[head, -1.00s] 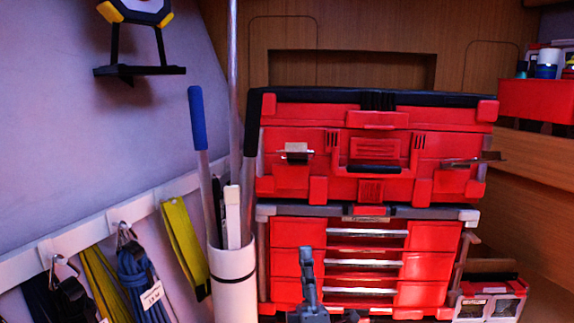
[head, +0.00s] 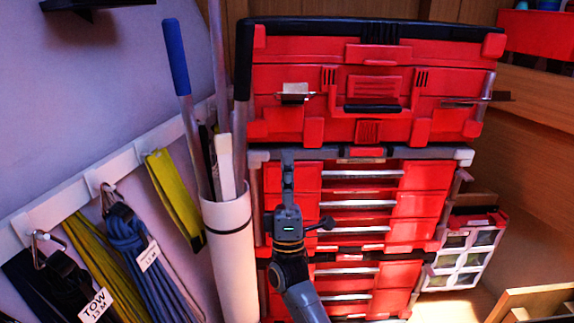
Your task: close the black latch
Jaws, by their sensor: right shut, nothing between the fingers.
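A red toolbox (head: 300,58) with a black lid edge sits on top of a red drawer stack. On its front left is a small latch (head: 295,93), pale metal with a dark part, sticking out from the face. On its front right another latch (head: 465,101) sticks out sideways, with a dark end. I cannot tell for sure which one is the black latch. My right gripper (head: 287,163) is shut and empty, pointing up in front of the drawer stack's upper left. It is below the left latch and apart from it. My left gripper is out of view.
A white tube (head: 230,255) holding poles stands close left of my right arm. Straps and a blue rope (head: 135,255) hang from a white rail at left. Drawer handles (head: 360,174) stick out from the stack. A small organizer case (head: 465,255) stands at right.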

